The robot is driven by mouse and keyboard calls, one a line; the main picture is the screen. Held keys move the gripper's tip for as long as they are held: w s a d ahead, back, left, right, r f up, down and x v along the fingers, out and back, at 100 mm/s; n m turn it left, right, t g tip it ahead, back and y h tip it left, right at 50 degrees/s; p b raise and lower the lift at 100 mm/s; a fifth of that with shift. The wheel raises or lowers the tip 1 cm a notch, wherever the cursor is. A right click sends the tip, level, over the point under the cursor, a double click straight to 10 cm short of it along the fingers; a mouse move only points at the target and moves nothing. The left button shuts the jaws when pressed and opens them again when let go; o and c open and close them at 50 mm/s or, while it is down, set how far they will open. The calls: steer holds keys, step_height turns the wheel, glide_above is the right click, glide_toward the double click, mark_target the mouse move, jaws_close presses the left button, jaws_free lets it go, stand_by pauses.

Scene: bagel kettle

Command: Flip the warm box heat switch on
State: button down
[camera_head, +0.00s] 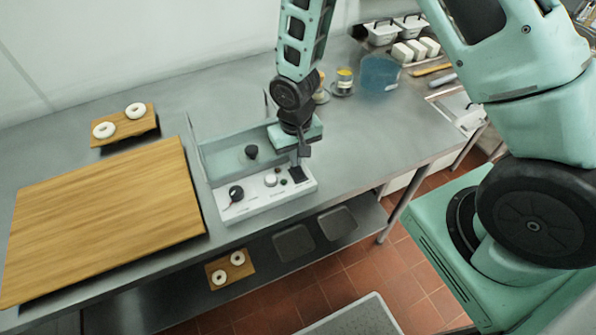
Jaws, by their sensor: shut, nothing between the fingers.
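The warm box (228,157) is a teal, see-through walled box on the steel table, with a white control panel (250,209) along its front. The panel carries a large black knob (236,193), a light round knob (270,180), a small dark button (284,182) and a dark rectangular piece (297,174) at its right end, which may be the heat switch. Its on or off position is too small to tell. My gripper (304,152) points down over the right end of the box, shut and empty, just above and behind the dark piece. Whether it touches cannot be told.
A large wooden board (110,215) lies left, with a small board (124,124) holding two white rings behind it. Jars, a blue container (379,74) and white blocks stand at the back right. A lower shelf holds dark pads and another ring board (230,270).

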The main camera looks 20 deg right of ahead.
steer(key=shift+f+b, duration=0.75)
steer(key=shift+f, duration=0.25)
stand_by(0.3)
steer(key=shift+r+p, duration=2.65)
steer(key=shift+r, duration=0.95)
